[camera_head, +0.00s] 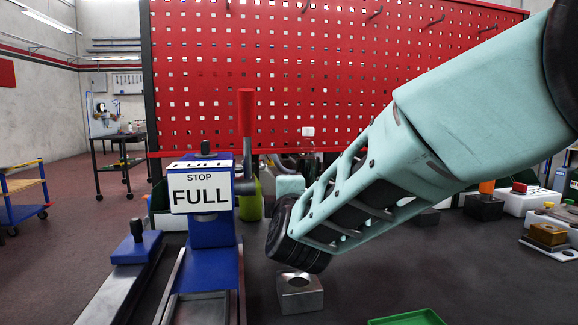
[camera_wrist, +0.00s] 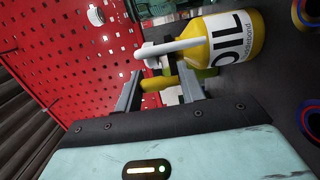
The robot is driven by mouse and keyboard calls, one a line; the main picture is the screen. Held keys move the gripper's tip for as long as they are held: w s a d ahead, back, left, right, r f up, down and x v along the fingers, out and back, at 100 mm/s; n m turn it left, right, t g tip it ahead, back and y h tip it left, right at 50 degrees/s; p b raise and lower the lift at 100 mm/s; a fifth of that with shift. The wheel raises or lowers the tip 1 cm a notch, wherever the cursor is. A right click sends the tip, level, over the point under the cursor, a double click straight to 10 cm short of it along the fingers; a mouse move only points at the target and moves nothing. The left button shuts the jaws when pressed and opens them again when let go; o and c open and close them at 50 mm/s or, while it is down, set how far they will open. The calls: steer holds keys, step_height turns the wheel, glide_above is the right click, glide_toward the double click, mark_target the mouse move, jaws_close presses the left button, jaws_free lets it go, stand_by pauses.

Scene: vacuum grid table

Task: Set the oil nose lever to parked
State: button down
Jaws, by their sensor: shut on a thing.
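The oil bottle (camera_wrist: 256,36) is yellow with a white OIL label and lies sideways in the wrist picture. A white nose (camera_wrist: 178,47) runs from it to the left, above my fingertips. My gripper (camera_wrist: 160,80) is shut on a short yellow bar (camera_wrist: 158,82), one grey finger at each side. I cannot tell whether this bar is the oil nose lever or how it joins the bottle. In the head view a yellow-green part of the bottle (camera_head: 249,200) shows behind the blue stand. My fingers are hidden there, behind my arm and the stand.
A blue stand with a STOP FULL sign (camera_head: 203,192) and a red upright handle (camera_head: 246,125) stands left of my arm. A metal block (camera_head: 299,293) is below my arm. A red perforated panel (camera_head: 330,80) closes the back. A green tray (camera_head: 408,318) lies at the front.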

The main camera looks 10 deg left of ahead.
steer(key=h+p, duration=0.1)
steer(key=p, duration=0.1)
steer(key=r+m+p, duration=0.1)
steer(key=p, duration=0.1)
steer(key=shift+a+h, duration=0.25)
steer(key=shift+h, duration=0.15)
steer(key=shift+w+a+f+m+t+h+p, duration=0.15)
steer(key=shift+m+t+h+p, duration=0.25)
steer(key=shift+p, duration=0.45)
steer(key=shift+f+h+p, duration=0.2)
steer(key=shift+h+p, duration=0.2)
steer(key=shift+p, duration=0.15)
steer(key=c, duration=1.2)
jaws_free()
steer(key=shift+o, duration=0.2)
steer(key=s, duration=1.7)
steer(key=shift+s+d, duration=0.25)
steer(key=shift+d, duration=0.2)
